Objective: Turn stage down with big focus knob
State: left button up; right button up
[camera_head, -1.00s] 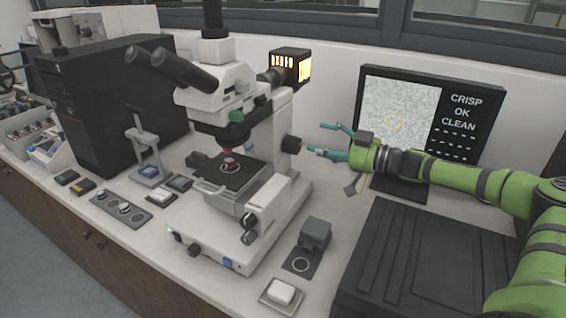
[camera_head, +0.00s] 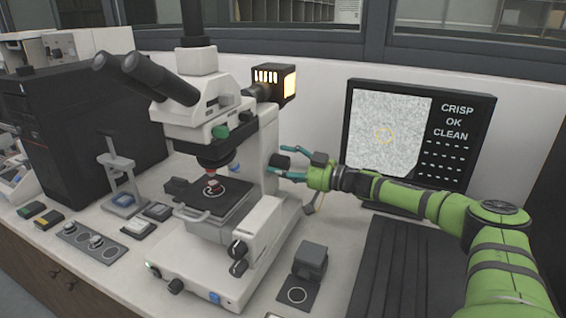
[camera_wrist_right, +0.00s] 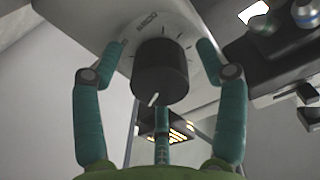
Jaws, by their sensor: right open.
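The microscope (camera_head: 245,170) stands on the bench. A black round knob, likely the big focus knob (camera_head: 279,160), sticks out of its right side. In the wrist view the knob (camera_wrist_right: 160,72) has a white pointer line and a pale marked dial behind it. My right gripper (camera_head: 284,161) is open around it. In the wrist view its teal fingers (camera_wrist_right: 157,50) lie left and right of the knob with gaps, and a third finger is below. My left gripper is not in view.
A monitor (camera_head: 390,130) behind my right arm reads "CRISP OK CLEAN". A lit lamp housing (camera_head: 273,82) sits above the knob. Smaller black knobs (camera_head: 238,258) are low on the microscope's side. A grey block (camera_head: 310,261) stands at the front right.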

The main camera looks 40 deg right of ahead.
jog(key=c, duration=1.1)
jog(key=shift+c, duration=0.2)
jog(key=shift+n, duration=0.3)
jog(key=n, duration=0.2)
jog(key=shift+f+n, duration=0.1)
jog(key=shift+n, duration=0.2)
jog(key=shift+n+b, duration=0.35)
jog(key=shift+n, duration=1.55)
jog(key=o, duration=1.1)
jog(key=shift+w, duration=0.1)
jog(key=shift+o, duration=0.2)
